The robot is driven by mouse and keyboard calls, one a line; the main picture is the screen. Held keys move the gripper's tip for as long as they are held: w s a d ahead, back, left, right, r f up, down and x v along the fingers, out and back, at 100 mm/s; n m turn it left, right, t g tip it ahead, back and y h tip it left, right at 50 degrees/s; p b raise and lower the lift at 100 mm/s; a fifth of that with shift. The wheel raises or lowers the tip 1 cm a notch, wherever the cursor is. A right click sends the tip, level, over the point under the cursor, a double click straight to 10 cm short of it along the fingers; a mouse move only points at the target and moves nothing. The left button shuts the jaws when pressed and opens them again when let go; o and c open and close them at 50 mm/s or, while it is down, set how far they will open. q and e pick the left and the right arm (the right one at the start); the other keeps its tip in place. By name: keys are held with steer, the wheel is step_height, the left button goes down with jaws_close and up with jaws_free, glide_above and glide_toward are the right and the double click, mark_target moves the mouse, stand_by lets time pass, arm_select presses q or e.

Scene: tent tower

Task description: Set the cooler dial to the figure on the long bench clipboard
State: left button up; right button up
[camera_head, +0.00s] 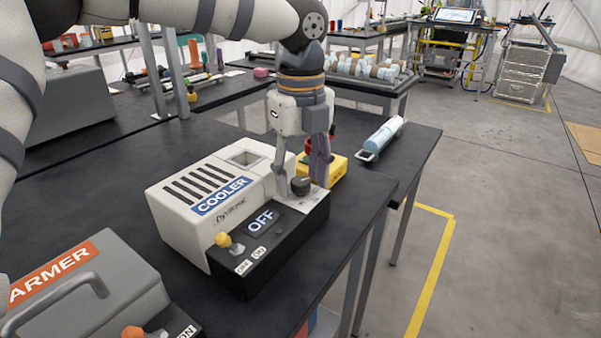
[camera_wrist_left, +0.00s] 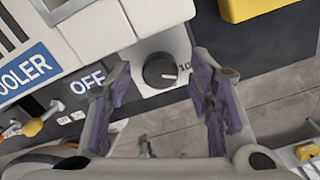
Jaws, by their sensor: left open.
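The cooler (camera_head: 215,195) is a white box with a blue COOLER label on the black bench. Its black front panel has a display (camera_head: 262,222) reading OFF, a yellow-knobbed switch (camera_head: 224,240) and a dark round dial (camera_head: 301,186). In the left wrist view the dial (camera_wrist_left: 160,71) has a white pointer mark aimed right, near a printed 10. My left gripper (camera_head: 305,185) is open, pointing down at the dial, with its fingers on either side. I cannot tell whether they touch it. My right gripper is not in view. I cannot make out the clipboard.
A grey warmer (camera_head: 85,290) with a handle stands at the near left. A yellow box (camera_head: 337,168) sits close behind the dial. A pale blue cylinder (camera_head: 385,135) lies on the bench to the right. Open floor lies beyond the bench's right edge.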

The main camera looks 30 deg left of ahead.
arm_select(q)
jaws_close()
steer(key=shift+m, duration=0.4)
steer(key=m, duration=1.6)
steer(key=shift+f+m, duration=0.1)
steer(key=shift+m, duration=0.2)
steer(key=m, duration=0.6)
steer(key=shift+m, duration=0.4)
